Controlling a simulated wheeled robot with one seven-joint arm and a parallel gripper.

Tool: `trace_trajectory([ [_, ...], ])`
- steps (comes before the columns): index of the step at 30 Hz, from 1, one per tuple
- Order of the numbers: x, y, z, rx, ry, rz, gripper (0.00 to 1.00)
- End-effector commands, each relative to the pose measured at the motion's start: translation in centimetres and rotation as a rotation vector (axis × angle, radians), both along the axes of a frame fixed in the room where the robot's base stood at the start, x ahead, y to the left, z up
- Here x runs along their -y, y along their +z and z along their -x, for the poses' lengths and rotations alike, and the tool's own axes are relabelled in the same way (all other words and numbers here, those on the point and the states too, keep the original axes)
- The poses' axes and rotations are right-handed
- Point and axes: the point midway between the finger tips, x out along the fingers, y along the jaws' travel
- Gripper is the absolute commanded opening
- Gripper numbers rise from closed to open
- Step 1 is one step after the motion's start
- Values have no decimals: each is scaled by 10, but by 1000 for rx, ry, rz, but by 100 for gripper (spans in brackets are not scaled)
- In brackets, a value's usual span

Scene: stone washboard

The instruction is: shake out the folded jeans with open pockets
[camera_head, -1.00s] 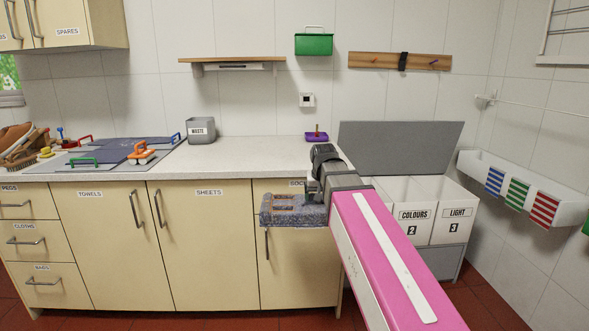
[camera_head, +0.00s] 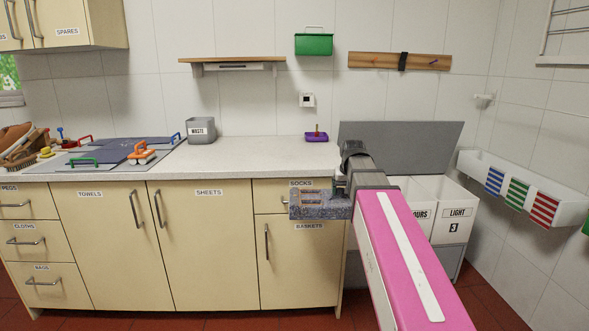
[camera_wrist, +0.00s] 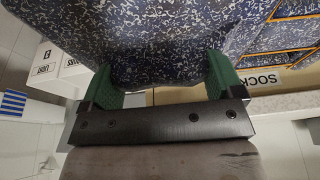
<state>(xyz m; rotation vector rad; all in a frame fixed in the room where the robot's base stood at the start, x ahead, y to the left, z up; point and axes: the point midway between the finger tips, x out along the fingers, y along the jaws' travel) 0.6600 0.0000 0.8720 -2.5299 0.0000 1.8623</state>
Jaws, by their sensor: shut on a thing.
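The folded jeans (camera_head: 318,206) are a blue-grey speckled bundle with orange stitched pocket outlines. They hang in the air in front of the socks drawer and the baskets door. My gripper (camera_head: 345,187) is shut on their right end in the head view. In the wrist view the jeans (camera_wrist: 150,40) fill the top middle, with orange stitching at the upper right. The green finger pads of my gripper (camera_wrist: 165,82) press on both sides of the cloth. I cannot see whether the pockets are open or hold anything.
The countertop (camera_head: 250,155) has clear room in its middle, with a waste bin (camera_head: 201,131) at the back and a purple dish (camera_head: 317,137) at right. Laundry bins (camera_head: 457,215) with a raised grey lid (camera_head: 415,147) stand right of the cabinets.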

Motion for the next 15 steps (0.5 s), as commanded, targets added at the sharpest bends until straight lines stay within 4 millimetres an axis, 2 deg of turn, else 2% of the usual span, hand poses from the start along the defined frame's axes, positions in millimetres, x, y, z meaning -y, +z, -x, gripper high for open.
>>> trace_trajectory([
  [2, 0, -8, 1, -3, 0, 0, 19],
  [12, 0, -86, 1, -5, 0, 0, 19],
  [15, 0, -92, 0, 0, 0, 0, 19],
])
